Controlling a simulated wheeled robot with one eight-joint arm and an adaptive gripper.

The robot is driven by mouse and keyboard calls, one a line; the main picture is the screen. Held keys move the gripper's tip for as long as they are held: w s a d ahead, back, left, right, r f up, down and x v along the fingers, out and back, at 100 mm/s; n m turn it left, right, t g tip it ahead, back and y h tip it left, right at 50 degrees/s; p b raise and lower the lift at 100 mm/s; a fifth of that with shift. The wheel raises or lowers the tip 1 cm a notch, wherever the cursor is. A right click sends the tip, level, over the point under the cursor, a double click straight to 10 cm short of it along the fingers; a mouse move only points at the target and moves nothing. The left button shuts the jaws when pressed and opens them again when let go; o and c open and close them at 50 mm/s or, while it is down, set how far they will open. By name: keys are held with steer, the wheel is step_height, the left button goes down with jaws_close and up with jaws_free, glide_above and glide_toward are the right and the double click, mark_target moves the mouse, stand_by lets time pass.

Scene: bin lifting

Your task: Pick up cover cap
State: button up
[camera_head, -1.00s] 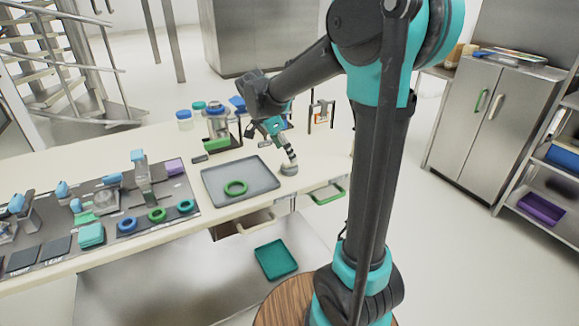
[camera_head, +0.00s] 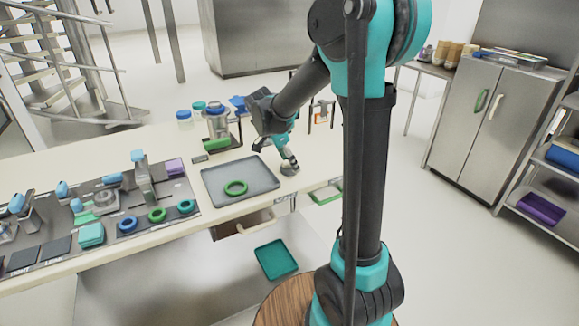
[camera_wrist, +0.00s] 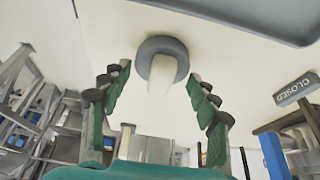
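The cover cap appears to be the grey round ring with a pale stem at its centre, seen in the wrist view (camera_wrist: 163,46). It stands on the pale worktop (camera_head: 323,160), just right of the grey tray, and is small in the head view (camera_head: 289,170). My gripper (camera_wrist: 158,76) is open, with one teal finger on each side of the line to the cap. Nothing is between the fingers except the view of the stem. In the head view my gripper (camera_head: 289,158) points down at the cap; whether it touches cannot be told.
A "CLOSED" label (camera_wrist: 297,88) lies right of the cap in the wrist view. A metal device (camera_head: 217,125) and blue-lidded jars (camera_head: 185,120) stand behind the tray. An open drawer (camera_head: 242,226) juts from the front.

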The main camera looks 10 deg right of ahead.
steer(key=c, duration=0.6)
steer(key=shift+r, duration=0.1)
